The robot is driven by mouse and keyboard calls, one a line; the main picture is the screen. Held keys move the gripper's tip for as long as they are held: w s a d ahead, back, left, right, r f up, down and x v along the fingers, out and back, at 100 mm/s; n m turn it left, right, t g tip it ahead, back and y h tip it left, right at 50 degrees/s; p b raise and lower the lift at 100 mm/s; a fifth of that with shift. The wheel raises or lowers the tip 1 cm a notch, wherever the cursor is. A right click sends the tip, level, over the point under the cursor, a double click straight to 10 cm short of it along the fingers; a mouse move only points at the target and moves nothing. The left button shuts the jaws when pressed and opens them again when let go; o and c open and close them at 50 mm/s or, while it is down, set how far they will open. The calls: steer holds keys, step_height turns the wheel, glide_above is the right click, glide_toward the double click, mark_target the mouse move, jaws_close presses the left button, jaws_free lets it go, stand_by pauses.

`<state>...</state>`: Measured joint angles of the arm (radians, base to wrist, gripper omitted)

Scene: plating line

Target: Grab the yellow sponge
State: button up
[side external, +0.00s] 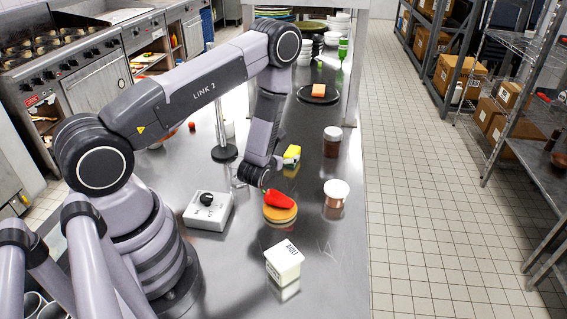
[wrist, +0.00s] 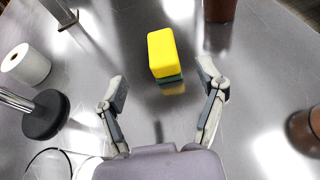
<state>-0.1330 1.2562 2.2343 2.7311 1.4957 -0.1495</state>
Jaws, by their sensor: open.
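The yellow sponge (wrist: 163,50) has a dark green layer at one end and rests on the steel counter in the wrist view. It also shows in the side external view (side external: 292,153), just beyond my gripper. My gripper (wrist: 162,92) is open and empty, its two fingers spread apart. The sponge is ahead of the fingertips, roughly centred between them, and not touched. In the side external view my gripper (side external: 240,178) is partly hidden by my own wrist.
A red pepper (side external: 278,199) lies on an orange round thing (side external: 280,214) nearby. Lidded jars (side external: 332,138) (side external: 336,189) stand right. A black plate (side external: 318,98) is farther back.

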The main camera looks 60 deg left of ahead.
mark_target(292, 151)
steer(key=x, duration=0.9)
steer(key=shift+w+a+f, duration=0.15)
steer(key=shift+w+f, duration=0.1)
steer(key=shift+c, duration=0.2)
steer(key=c, duration=1)
